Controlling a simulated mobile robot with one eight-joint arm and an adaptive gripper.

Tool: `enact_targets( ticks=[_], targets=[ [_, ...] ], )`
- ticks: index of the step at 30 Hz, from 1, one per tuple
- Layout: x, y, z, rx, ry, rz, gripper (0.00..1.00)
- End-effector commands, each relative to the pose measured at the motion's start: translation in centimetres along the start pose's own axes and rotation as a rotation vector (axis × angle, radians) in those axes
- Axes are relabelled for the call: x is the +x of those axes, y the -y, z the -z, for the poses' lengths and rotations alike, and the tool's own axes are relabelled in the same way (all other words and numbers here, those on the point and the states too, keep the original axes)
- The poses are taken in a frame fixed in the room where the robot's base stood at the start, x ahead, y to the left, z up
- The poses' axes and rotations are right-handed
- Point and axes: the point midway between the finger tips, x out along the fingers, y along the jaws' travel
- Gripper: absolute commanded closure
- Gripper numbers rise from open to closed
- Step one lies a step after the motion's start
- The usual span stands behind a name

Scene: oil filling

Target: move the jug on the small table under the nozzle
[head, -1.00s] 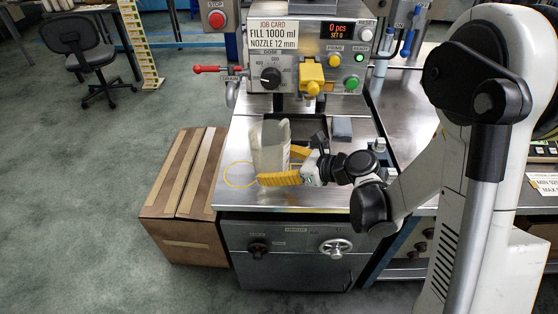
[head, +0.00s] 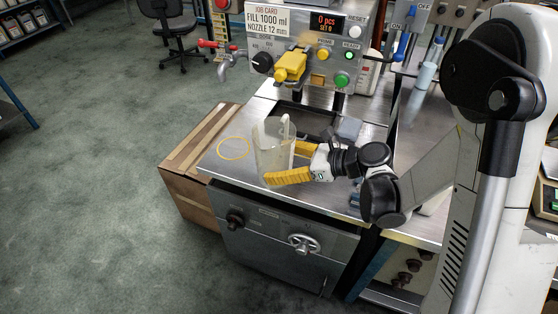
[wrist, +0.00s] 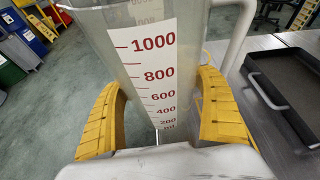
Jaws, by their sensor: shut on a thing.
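The clear jug (head: 270,150), with a handle and a white scale marked to 1000, is held roughly upright over the steel table top (head: 218,168). It looks empty. My gripper (head: 280,164) has its yellow fingers shut around the jug's sides; the wrist view shows the jug (wrist: 153,65) between both fingers. Whether its base touches the table is unclear. A yellow block (head: 290,66), which seems to be the nozzle housing, sits on the machine front above a dark tray (head: 310,122). The jug is in front of and left of the tray. The nozzle tip is not clearly visible.
A yellow ring (head: 233,148) is marked on the table left of the jug. A red-handled tap (head: 222,50) juts out at the machine's left. A cardboard box (head: 190,150) stands on the floor beside the table.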

Motion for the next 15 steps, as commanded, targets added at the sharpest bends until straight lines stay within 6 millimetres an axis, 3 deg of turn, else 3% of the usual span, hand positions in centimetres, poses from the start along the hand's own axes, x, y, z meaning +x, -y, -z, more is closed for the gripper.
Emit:
enact_targets(
  ticks=[15],
  targets=[
    [1.4,2.6,3.6,0.001,0.0,0.001,0.48]
  ],
)
